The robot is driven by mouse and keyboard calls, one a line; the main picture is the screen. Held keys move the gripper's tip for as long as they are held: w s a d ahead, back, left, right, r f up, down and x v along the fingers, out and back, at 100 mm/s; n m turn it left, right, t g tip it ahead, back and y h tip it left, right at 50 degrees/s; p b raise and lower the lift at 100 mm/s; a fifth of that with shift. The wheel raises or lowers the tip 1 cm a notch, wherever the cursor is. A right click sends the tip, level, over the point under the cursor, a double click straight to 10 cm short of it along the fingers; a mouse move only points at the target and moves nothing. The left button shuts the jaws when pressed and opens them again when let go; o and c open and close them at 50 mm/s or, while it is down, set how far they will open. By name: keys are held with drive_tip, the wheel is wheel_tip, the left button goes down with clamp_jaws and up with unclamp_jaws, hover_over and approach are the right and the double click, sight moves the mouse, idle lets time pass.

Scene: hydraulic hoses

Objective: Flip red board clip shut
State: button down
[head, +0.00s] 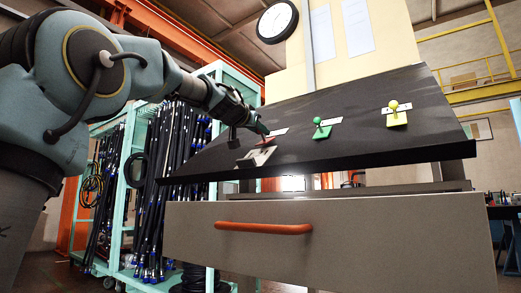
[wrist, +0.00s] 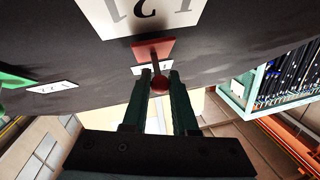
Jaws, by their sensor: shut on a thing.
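The red board clip (wrist: 151,48) is on the dark board (wrist: 95,65), with a lever ending in a red ball knob (wrist: 160,83). In the wrist view my gripper (wrist: 160,78) has its two fingers either side of the knob, shut on it. In the head view my gripper (head: 264,133) is at the left part of the tilted board (head: 350,140), and only a little of the red clip (head: 268,140) shows by the fingertips. The lever's exact angle is hard to tell.
A green clip (head: 321,129) and a yellow clip (head: 396,114) are on the board to the right. A pale grey clip (head: 257,157) is near its front edge. Below is a drawer (head: 380,235) with an orange handle (head: 264,228). A hose rack (head: 131,170) stands left.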

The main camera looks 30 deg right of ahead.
drive_tip(key=f+h+b, duration=0.1)
drive_tip(key=b, duration=0.3)
drive_tip(key=shift+f+t, duration=0.15)
drive_tip(key=shift+t, duration=0.25)
drive_tip(key=shift+b, duration=0.5)
drive_tip(key=shift+h+b, duration=0.3)
drive_tip(key=shift+b, duration=0.8)
drive_tip(key=c, duration=0.7)
unclamp_jaws()
